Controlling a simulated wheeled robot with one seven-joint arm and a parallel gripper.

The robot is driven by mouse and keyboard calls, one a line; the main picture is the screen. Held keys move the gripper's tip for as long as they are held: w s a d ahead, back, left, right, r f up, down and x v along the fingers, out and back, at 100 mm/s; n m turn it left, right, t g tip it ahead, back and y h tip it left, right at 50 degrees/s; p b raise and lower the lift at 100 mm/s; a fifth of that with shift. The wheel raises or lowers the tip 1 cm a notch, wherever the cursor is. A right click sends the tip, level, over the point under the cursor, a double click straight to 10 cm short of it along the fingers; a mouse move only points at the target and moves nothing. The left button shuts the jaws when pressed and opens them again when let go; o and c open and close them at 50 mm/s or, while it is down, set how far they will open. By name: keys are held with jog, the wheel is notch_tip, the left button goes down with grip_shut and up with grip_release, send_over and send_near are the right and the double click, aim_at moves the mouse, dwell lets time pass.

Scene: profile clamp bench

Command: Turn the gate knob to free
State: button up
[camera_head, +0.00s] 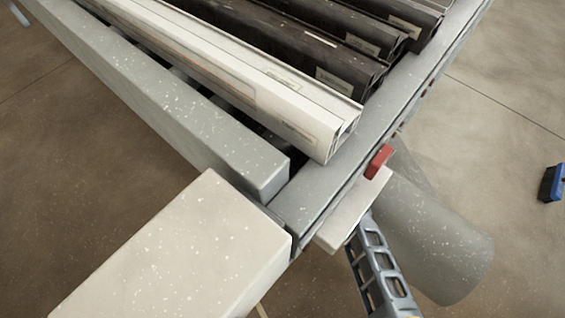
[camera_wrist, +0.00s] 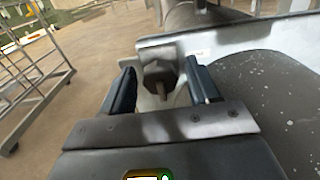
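A small red piece (camera_head: 378,160), perhaps the gate knob or part of it, sits by a pale plate (camera_head: 352,212) at the near corner of the bench rail. I cannot tell its turn position. In the wrist view my gripper (camera_wrist: 163,82) is open, its two dark fingers well apart. A pale grey bracket with a dark recess (camera_wrist: 158,58) and a small light stub shows between and beyond the fingers. I cannot tell whether the fingers touch it. No red shows in the wrist view.
White profiles (camera_head: 290,105) and dark profiles (camera_head: 315,55) lie on the bench behind the grey rail (camera_head: 375,130). A speckled grey beam (camera_head: 225,150) runs along the left. A blue object (camera_head: 552,183) lies on the floor at right. A wheeled rack (camera_wrist: 35,80) stands left in the wrist view.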

jog(key=c, duration=0.9)
jog(key=shift+c, duration=0.2)
jog(key=shift+f+b, duration=0.1)
jog(key=shift+b, duration=0.2)
jog(key=n+b, duration=0.3)
jog(key=shift+f, duration=0.15)
jog(key=n+b, duration=0.5)
jog(key=b, duration=0.1)
jog(key=n+b, duration=0.4)
jog(key=shift+n+b, duration=0.4)
jog(key=n+b, duration=0.3)
jog(key=shift+n, duration=0.3)
jog(key=shift+r+b, duration=0.2)
jog(key=shift+b, duration=0.15)
